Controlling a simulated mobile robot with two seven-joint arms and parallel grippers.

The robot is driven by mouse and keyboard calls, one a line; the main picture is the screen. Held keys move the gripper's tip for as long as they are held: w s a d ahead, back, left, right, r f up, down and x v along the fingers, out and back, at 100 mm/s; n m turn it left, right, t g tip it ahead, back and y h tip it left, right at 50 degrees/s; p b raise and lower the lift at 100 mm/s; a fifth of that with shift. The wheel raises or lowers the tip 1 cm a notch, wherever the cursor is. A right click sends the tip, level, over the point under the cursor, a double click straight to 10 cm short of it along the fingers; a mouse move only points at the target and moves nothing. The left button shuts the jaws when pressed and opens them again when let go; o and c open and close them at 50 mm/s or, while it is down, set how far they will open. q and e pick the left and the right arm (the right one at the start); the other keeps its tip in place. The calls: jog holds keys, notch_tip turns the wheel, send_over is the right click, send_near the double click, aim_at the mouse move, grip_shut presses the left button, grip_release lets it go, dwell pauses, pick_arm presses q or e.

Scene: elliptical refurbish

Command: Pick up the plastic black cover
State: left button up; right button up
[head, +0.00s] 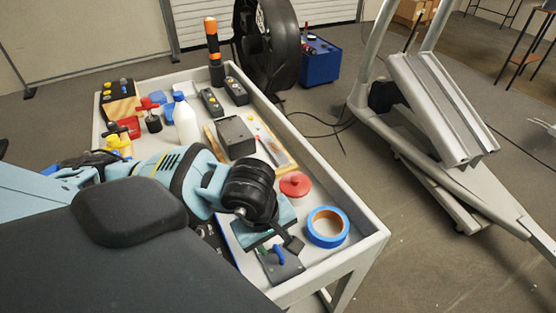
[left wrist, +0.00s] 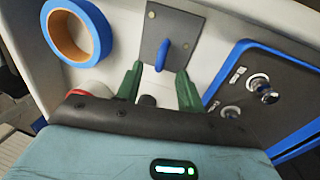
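A flat dark grey plate with a blue handle (head: 283,268) lies at the near end of the white cart; it seems to be the black cover. My left gripper (head: 280,245) hangs over the plate, pointing down. My left arm hides part of the cart. My right gripper is not in view.
A blue tape roll (head: 327,227) and a red round lid (head: 295,184) lie beside the gripper. A blue-edged dark panel with knobs (left wrist: 262,95) is close on the other side. The cart's raised rim (head: 372,243) runs nearby. A white bottle (head: 185,122) and a grey box (head: 236,136) stand farther back.

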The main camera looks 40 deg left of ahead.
aim_at(278, 254)
pick_arm(q)
jog(key=shift+w+d+f, duration=0.1)
jog(key=shift+f, duration=0.65)
jog(key=shift+w+d+f, duration=0.1)
jog(key=shift+f, duration=0.6)
grip_shut()
